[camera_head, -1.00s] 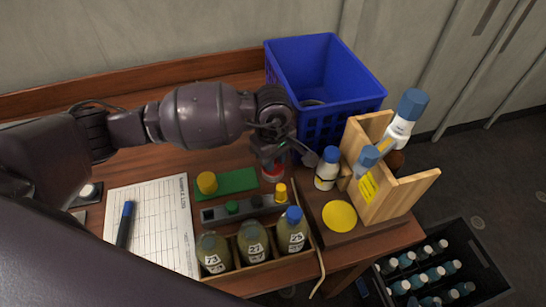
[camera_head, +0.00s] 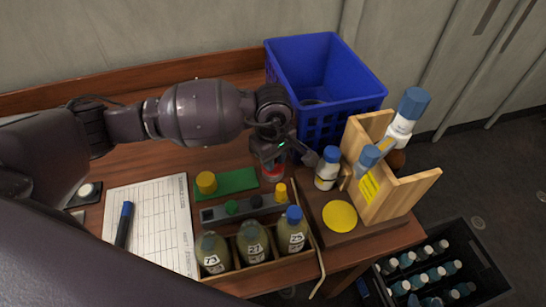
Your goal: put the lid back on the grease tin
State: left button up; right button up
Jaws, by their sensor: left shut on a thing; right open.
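My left gripper (camera_head: 270,155) reaches in from the left over the table and points down. It is shut on a small round red thing with a pale edge (camera_head: 272,174), just behind the yellow-capped end of the grey rack. The fingers hide most of it, so I cannot tell whether it is the lid alone or the lid against the tin. A flat yellow disc (camera_head: 340,216) lies on the dark wooden board (camera_head: 318,206); I cannot tell whether it belongs to the tin. My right gripper is not in view.
A blue crate (camera_head: 340,100) stands behind the gripper. A white blue-capped bottle (camera_head: 327,172) and a wooden holder (camera_head: 395,190) with bottles stand to the right.

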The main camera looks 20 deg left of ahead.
jog(key=shift+s+f, duration=0.25)
jog(key=shift+s, duration=0.1)
pick_arm(q)
jog(key=shift+f, duration=0.15)
pick_arm(e)
jog(key=shift+w, duration=0.45)
jog(key=shift+s, duration=0.25)
pick_arm(q)
jog(key=shift+b, duration=0.3)
pick_arm(e)
jog(key=shift+s+f, duration=0.25)
jog(key=shift+f, duration=0.05)
jog(key=shift+w, duration=0.15)
pick_arm(q)
jog(key=o, duration=1)
pick_arm(e)
jog(key=shift+w+r, duration=0.2)
jog(key=shift+w, duration=0.1)
pick_arm(q)
jog(key=shift+o, duration=0.4)
